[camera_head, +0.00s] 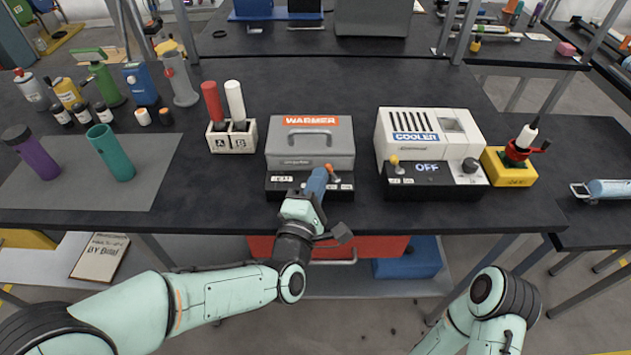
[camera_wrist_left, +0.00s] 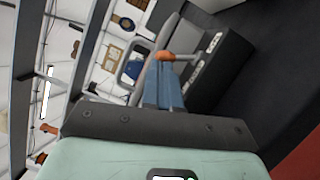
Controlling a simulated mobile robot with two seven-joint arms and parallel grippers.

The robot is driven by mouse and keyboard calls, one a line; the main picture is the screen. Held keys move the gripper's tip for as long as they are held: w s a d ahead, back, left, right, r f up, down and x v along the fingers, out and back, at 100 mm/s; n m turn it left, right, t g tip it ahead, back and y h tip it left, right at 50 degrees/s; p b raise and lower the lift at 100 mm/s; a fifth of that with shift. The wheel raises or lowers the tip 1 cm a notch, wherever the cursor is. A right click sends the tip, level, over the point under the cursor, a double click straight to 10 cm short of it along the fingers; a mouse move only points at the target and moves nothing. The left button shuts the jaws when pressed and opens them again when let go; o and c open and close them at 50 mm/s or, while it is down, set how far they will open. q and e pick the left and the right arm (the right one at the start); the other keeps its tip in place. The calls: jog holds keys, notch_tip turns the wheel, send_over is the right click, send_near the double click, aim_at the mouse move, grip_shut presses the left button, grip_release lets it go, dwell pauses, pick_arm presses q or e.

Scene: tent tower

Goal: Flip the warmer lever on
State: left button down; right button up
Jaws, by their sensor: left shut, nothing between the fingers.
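The warmer (camera_head: 310,142) is a grey box with an orange label and a handle, on a black base near the table's front edge. Its orange-tipped lever (camera_head: 330,168) stands at the right part of that base. My left gripper (camera_head: 322,172) is shut and empty, its blue fingers at the lever. In the left wrist view the orange lever tip (camera_wrist_left: 165,57) shows just beyond the fingertips (camera_wrist_left: 164,68). They look close or touching; I cannot tell which. The fingers partly hide the base front. My right gripper is out of view; only part of that arm shows.
A white cooler (camera_head: 430,135) with an OFF display stands right of the warmer. A yellow box (camera_head: 510,168) is beyond it. A holder (camera_head: 232,138) with a red and a white stick stands left. Bottles crowd the far left. The table front between is clear.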

pick_arm(q)
jog(key=shift+r, duration=0.1)
jog(key=shift+d+r+m+g+p, duration=0.3)
jog(key=shift+r+m, duration=0.05)
jog(key=shift+m, duration=0.65)
jog(key=shift+d+r+m+g+p, duration=0.25)
jog(key=shift+m+p, duration=0.15)
jog(key=shift+m, duration=0.2)
jog(key=shift+d+r+m+g+p, duration=0.15)
jog(key=shift+d+m+p, duration=0.1)
jog(key=shift+m+p, duration=0.25)
jog(key=shift+d+r+m+g+y+p, duration=0.15)
jog(key=shift+d+m+g+y+p, duration=0.3)
jog(key=shift+m+p, duration=0.6)
jog(key=shift+d+m, duration=0.35)
jog(key=shift+m, duration=0.4)
jog(key=shift+d, duration=0.2)
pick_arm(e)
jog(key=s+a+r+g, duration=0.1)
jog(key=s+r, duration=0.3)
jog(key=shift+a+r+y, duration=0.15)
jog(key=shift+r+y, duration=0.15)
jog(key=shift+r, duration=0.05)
pick_arm(q)
jog(key=shift+a, duration=0.1)
